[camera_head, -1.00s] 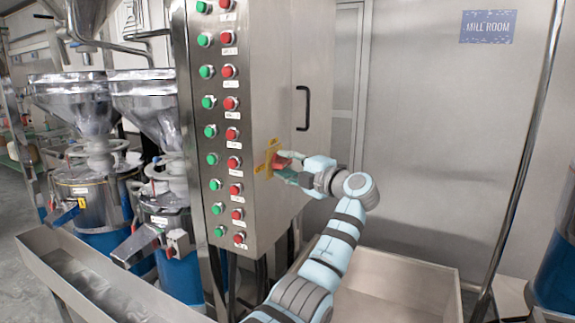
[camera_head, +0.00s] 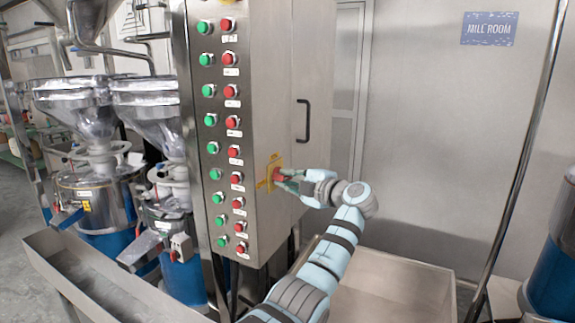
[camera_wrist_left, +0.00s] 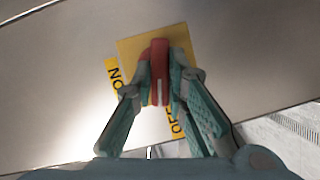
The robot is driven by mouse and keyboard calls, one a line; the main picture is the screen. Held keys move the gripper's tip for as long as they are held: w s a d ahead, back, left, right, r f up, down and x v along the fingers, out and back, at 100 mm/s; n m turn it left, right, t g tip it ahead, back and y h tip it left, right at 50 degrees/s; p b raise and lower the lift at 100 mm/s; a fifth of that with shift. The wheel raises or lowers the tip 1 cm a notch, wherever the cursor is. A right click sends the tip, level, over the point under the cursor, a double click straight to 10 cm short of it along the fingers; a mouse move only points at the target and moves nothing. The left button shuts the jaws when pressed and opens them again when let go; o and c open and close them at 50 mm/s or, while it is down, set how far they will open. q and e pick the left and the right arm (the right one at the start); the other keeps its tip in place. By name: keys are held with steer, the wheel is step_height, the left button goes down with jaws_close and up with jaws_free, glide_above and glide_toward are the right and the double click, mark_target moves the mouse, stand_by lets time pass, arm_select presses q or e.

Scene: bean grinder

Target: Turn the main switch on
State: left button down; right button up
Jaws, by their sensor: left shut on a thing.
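The main switch is a red handle (camera_wrist_left: 159,58) on a yellow plate (camera_wrist_left: 183,38), on the side of a steel control cabinet. The plate also shows in the head view (camera_head: 274,162). My left gripper (camera_wrist_left: 160,88) is shut on the red handle, with one green finger on each side of it. In the head view my left gripper (camera_head: 284,177) reaches the switch from the right. In the wrist view a yellow ON label (camera_wrist_left: 115,84) lies left of the handle and an OFF label (camera_wrist_left: 176,124), partly covered by a finger, lies lower right. My right gripper is out of view.
The cabinet front (camera_head: 215,130) has columns of green and red buttons left of the switch. A black door handle (camera_head: 303,120) is above the gripper. Grinders with steel hoppers (camera_head: 150,110) stand at left. A steel bin (camera_head: 400,285) is below my arm.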

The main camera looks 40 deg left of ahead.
arm_select(q)
steer(key=shift+w+r+m+g+h+p, duration=0.15)
steer(key=shift+m+g+h+p, duration=0.4)
steer(key=shift+m+p, duration=1)
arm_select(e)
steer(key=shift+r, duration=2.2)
arm_select(q)
steer(key=c, duration=1.8)
jaws_free()
steer(key=shift+o, duration=1)
steer(key=shift+w, duration=0.1)
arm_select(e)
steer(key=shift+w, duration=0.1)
arm_select(q)
steer(key=v, duration=1.2)
